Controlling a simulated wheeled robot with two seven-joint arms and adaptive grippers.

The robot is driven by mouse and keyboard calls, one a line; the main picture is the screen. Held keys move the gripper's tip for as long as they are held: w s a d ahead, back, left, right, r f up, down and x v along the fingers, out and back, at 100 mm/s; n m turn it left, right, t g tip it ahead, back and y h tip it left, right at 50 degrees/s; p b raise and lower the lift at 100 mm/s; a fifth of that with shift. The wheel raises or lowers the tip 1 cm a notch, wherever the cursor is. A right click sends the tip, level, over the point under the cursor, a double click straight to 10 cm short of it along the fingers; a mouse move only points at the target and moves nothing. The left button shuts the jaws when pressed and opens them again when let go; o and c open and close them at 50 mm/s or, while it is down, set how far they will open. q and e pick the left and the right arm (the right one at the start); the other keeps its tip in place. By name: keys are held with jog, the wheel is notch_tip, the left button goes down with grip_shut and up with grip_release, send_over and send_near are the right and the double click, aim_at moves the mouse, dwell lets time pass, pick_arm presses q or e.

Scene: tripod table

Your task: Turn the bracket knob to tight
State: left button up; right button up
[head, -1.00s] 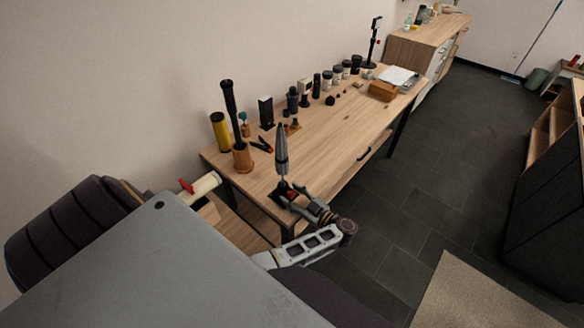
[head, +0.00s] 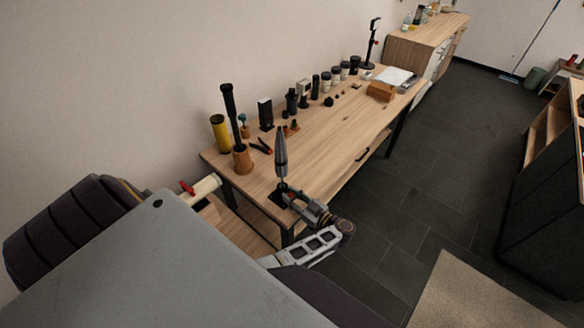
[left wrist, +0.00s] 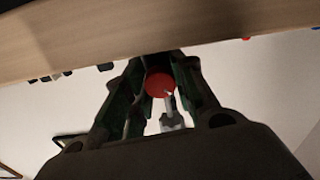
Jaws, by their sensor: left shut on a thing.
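The bracket knob shows as a round red disc in the left wrist view (left wrist: 160,84), between the two fingers of my left gripper (left wrist: 158,72). A pale pointer-like part lies just below the disc. In the head view my left gripper (head: 291,196) is at the near corner of the table and hides the knob; it is shut on it. A dark grey folded tripod (head: 281,155) stands upright right behind the gripper, on a black base. The bracket itself is mostly hidden. I cannot read the knob's setting. My right gripper is not in view.
The wooden table (head: 335,135) holds a wooden pot (head: 242,158) with a black tube, a yellow cylinder (head: 220,132), red-handled pliers (head: 261,145) and several dark jars along the wall. A brown box (head: 381,91) sits at the far end. The tabletop's middle is clear.

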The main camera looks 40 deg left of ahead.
pick_arm(q)
jog(key=shift+r+m+p, duration=0.1)
jog(key=shift+m+p, duration=0.55)
jog(key=shift+m, duration=0.05)
jog(key=shift+m+p, duration=0.35)
jog(key=shift+m, duration=0.15)
jog(key=o, duration=1.1)
jog(key=shift+c, duration=0.2)
jog(key=shift+f+n+b, duration=0.2)
jog(key=shift+n+b, duration=0.7)
jog(key=shift+b, duration=0.1)
jog(key=shift+n+b, duration=0.95)
jog(key=shift+n, duration=0.15)
